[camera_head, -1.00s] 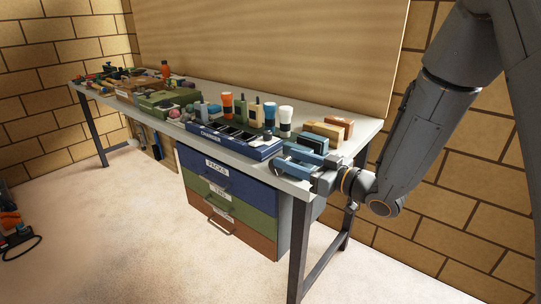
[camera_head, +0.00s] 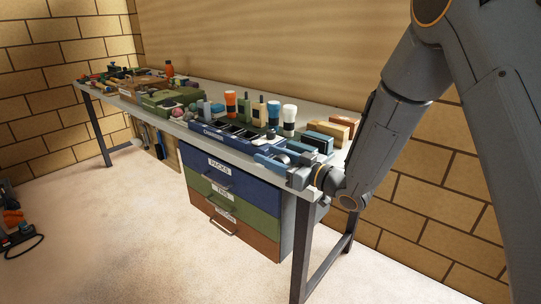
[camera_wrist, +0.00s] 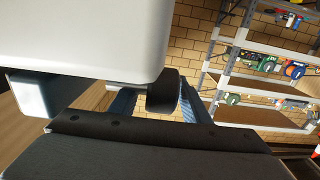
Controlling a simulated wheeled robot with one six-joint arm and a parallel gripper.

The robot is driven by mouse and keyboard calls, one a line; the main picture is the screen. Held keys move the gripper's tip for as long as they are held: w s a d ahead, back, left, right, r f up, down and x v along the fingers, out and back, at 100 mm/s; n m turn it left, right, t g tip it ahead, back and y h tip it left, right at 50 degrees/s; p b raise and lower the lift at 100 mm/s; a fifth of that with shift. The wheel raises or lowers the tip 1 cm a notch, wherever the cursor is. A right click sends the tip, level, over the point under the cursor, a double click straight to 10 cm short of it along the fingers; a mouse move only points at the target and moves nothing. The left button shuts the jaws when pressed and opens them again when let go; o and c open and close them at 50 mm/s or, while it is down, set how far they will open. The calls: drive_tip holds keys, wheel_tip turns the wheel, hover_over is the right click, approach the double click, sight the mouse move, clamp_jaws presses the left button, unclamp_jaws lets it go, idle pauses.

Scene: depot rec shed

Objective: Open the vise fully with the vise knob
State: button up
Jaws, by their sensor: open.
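My gripper (camera_head: 275,155) is at the near front edge of the bench, beside the blue charger tray, with its blue fingers pointing left along the bench. In the wrist view its two blue fingers (camera_wrist: 158,104) are apart. A dark round piece (camera_wrist: 163,93) shows between them; it may be the vise knob, but I cannot tell whether it touches a finger. A large pale block fills the upper left of the wrist view, very close, and I cannot tell what it is. I cannot make out the vise clearly; a small dark object (camera_head: 112,66) stands at the bench's far left end.
The charger tray (camera_head: 215,134) lies on the bench along its front edge. Several torches and bottles stand behind it. Blocks (camera_head: 328,131) stand at the right end. Drawers (camera_head: 232,187) hang below. The wrist view shows shelving (camera_wrist: 250,90).

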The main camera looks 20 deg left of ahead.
drive_tip(key=shift+a, duration=0.15)
drive_tip(key=c, duration=1)
drive_tip(key=shift+c, duration=0.2)
drive_tip(key=shift+h+p, duration=0.3)
drive_tip(key=shift+p, duration=0.4)
wheel_tip(320, 180, down, 2)
drive_tip(key=g+h+p, duration=0.1)
drive_tip(key=h+p, duration=0.2)
drive_tip(key=p, duration=0.3)
drive_tip(key=g+h+p, duration=0.2)
drive_tip(key=h+p, duration=0.1)
drive_tip(key=p, duration=0.3)
drive_tip(key=shift+f, duration=0.2)
drive_tip(key=shift+f+h, duration=0.2)
drive_tip(key=shift+h, duration=0.2)
